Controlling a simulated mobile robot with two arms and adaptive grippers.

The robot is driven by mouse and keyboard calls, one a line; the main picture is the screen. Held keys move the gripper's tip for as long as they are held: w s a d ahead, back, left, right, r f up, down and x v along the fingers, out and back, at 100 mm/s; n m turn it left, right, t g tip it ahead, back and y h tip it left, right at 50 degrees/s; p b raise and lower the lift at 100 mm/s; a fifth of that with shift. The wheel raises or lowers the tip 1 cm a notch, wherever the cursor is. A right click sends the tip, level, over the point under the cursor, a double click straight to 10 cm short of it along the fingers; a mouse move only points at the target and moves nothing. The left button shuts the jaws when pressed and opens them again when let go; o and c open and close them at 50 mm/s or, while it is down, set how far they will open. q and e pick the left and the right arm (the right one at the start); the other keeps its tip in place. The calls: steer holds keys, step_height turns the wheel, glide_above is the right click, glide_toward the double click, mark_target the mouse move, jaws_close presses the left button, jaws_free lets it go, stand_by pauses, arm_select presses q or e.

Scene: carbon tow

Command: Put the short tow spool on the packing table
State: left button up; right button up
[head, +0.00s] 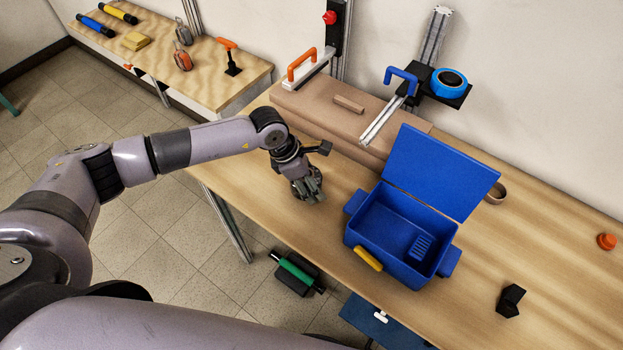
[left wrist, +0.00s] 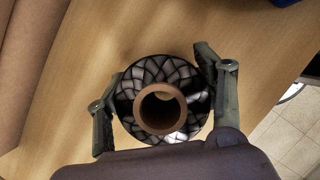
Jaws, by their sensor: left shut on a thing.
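My left gripper (head: 308,190) is low over the left part of the long wooden table (head: 330,235), left of a blue box. In the left wrist view my left gripper (left wrist: 160,100) has a finger on each side of a short tow spool (left wrist: 162,70) and is shut on it. The spool is round, with a black and grey woven winding around a brown tube core seen end-on. In the head view the gripper mostly hides the spool. I cannot tell whether the spool touches the tabletop. My right gripper is not in view.
An open blue box (head: 398,232) with a raised lid stands right of my gripper. A brown padded block (head: 340,112) lies along the wall. A black object (head: 510,300) and an orange knob (head: 606,241) are at the right. A second bench (head: 195,75) with tools stands upper left.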

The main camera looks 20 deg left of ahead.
arm_select(q)
steer(key=shift+f, duration=0.4)
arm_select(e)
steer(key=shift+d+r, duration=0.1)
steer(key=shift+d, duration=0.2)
arm_select(q)
steer(key=shift+f, duration=0.1)
steer(key=o, duration=1.3)
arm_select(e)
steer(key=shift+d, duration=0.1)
